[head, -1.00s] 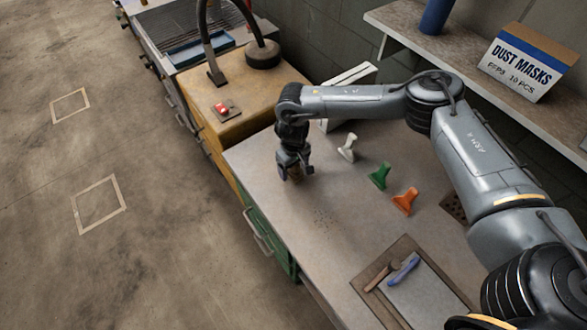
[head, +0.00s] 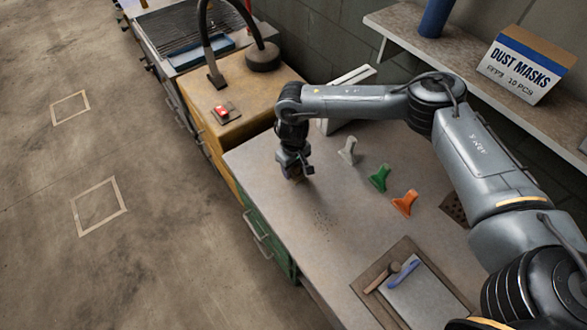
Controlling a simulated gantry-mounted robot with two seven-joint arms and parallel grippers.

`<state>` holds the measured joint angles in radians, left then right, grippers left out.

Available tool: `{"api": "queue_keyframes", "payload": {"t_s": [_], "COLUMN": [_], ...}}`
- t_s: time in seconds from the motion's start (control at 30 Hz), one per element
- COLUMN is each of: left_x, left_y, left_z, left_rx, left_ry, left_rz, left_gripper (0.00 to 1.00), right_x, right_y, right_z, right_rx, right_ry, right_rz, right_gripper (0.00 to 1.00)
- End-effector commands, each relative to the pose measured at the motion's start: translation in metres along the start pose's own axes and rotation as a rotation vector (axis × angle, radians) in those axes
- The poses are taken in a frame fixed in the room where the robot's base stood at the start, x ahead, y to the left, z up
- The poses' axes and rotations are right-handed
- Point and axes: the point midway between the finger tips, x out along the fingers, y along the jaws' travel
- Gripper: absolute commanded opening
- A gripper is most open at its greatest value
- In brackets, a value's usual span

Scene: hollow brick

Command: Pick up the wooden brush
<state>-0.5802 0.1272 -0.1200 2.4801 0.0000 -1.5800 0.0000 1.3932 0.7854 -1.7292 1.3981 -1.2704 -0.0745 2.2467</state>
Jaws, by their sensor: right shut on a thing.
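My right gripper (head: 296,174) points down at the far left part of the grey workbench (head: 275,200). It is shut on a small brown thing, which looks like the wooden brush (head: 296,179). Only a little of the brush shows below and between the fingers; the rest is hidden by them. I cannot tell whether the brush touches the bench top. My left gripper is not in view.
White (head: 348,150), green (head: 380,177) and orange (head: 405,202) scraper-like tools stand in a row to the right. A framed tray (head: 367,283) with a wooden-handled tool and a blue tool lies nearer. A dust mask box (head: 527,65) sits on the shelf.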

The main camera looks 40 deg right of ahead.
Motion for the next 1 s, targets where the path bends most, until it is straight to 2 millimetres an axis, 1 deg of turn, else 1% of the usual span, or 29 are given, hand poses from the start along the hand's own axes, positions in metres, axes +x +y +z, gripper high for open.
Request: {"api": "queue_keyframes", "payload": {"t_s": [0.17, 0.57, 0.6, 0.8, 1.0], "left_x": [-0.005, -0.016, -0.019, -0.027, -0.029], "left_y": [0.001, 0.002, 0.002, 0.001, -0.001], "left_z": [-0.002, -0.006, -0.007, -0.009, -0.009], "left_rx": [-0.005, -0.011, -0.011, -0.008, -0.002], "left_ry": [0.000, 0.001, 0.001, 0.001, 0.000], "left_rz": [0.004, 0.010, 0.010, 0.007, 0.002], "left_gripper": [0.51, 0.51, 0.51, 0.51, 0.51], "right_x": [-0.029, -0.074, -0.080, -0.093, -0.098], "right_y": [-0.001, 0.025, 0.027, 0.035, 0.038], "right_z": [-0.001, 0.070, 0.076, 0.099, 0.109], "right_rx": [-0.001, -0.001, -0.001, 0.000, -0.001], "right_ry": [0.004, 0.002, 0.002, 0.003, 0.002], "right_rz": [-0.003, 0.000, 0.000, 0.000, 0.000], "right_gripper": [0.12, 0.12, 0.12, 0.12, 0.12]}}
